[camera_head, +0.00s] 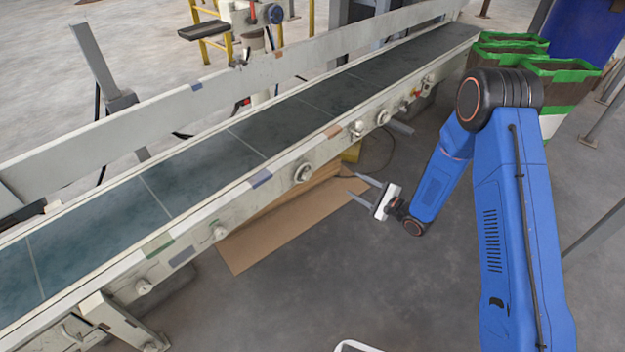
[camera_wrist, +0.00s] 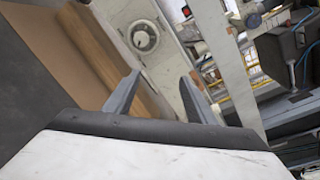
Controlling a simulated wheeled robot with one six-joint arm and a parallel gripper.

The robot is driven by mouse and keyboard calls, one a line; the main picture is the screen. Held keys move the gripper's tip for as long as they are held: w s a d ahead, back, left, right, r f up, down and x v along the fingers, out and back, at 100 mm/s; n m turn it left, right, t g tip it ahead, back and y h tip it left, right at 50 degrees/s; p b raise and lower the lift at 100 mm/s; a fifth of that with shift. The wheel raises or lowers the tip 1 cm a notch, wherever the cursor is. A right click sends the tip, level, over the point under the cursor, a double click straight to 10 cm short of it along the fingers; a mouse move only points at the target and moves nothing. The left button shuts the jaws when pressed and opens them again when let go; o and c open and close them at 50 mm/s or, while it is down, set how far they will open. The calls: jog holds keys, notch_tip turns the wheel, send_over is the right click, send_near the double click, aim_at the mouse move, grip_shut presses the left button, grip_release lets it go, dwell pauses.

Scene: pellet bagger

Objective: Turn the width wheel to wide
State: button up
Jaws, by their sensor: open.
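A round pale wheel (camera_head: 303,172) sits on the near side rail of the conveyor (camera_head: 255,183). It may be the width wheel, but no readable label confirms it. A round wheel with a ringed face (camera_wrist: 145,38) shows in the wrist view, ahead of and above the fingertips. My gripper (camera_head: 358,188) is open and empty, low and to the right of the wheel, apart from the rail. Its two grey fingers also show in the wrist view (camera_wrist: 162,76), with nothing between them. The wheel's setting cannot be read.
Several other pale knobs, such as one at the lower left (camera_head: 218,233), line the rail. Flat cardboard (camera_head: 285,223) lies under the conveyor. Green-topped bags (camera_head: 560,68) stand at the back right. The floor in front is mostly clear.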

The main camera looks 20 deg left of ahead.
jog(key=s+a+f+m+g+y, duration=0.1)
jog(key=s+a+f+m+y, duration=0.1)
jog(key=s+f, duration=0.2)
send_near(309, 177)
jog(key=x, duration=0.8)
jog(key=shift+w+a, duration=0.15)
jog(key=c, duration=1)
